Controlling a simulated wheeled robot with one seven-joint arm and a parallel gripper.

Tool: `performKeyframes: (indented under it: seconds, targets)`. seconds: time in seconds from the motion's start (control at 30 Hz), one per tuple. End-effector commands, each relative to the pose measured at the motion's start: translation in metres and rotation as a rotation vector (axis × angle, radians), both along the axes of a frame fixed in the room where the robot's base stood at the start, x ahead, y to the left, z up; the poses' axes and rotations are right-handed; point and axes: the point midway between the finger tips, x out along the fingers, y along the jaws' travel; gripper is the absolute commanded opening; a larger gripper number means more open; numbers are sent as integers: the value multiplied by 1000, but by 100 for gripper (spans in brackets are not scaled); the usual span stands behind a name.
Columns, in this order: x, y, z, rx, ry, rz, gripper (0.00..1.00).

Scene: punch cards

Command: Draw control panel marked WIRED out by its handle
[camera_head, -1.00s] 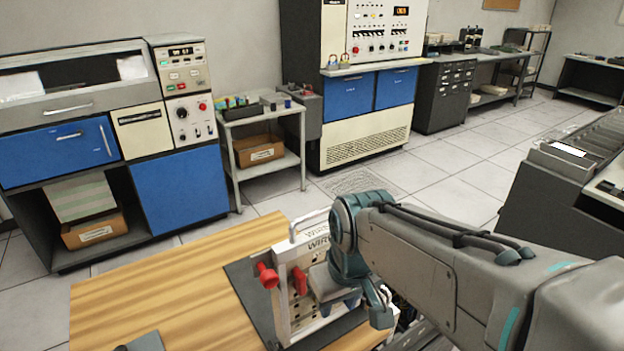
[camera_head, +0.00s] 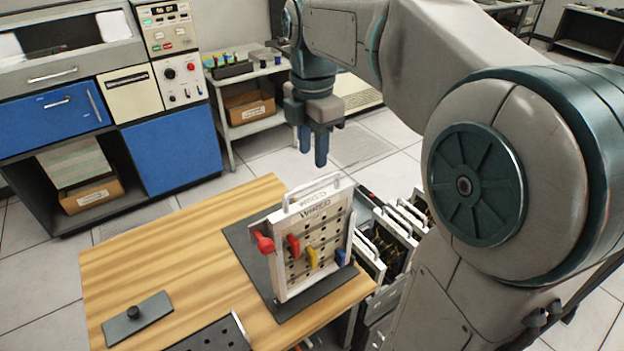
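The white control panel marked WIRED (camera_head: 322,236) stands upright on a dark mat (camera_head: 246,241) on the wooden table. Its light handle (camera_head: 312,190) runs along the top edge. Red, yellow and blue plugs sit on its holed face. My gripper (camera_head: 314,157) hangs with its fingers pointing down, above and beyond the panel in the picture, apart from it. Nothing shows between the fingers. They look close together, but the viewing angle hides the gap between them.
Several handled panels stand in a rack (camera_head: 397,232) right of the table. A dark plate with a knob (camera_head: 137,318) and a dark slotted plate (camera_head: 215,336) lie on the table. Blue-fronted cabinets (camera_head: 172,153) and a small cart (camera_head: 235,101) stand behind. The table's left part is clear.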

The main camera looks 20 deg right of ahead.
Motion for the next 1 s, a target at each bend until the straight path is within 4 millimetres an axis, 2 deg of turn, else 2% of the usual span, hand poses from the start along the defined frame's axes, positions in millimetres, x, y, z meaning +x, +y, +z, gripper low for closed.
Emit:
performKeyframes:
  seconds: [0.27, 0.8, 1.0]
  targets:
    - [1, 1, -13, -2, 1, 17, 36]
    - [0, 0, -75, -2, 2, 14, 36]
    - [0, 0, -88, -2, 0, 14, 36]
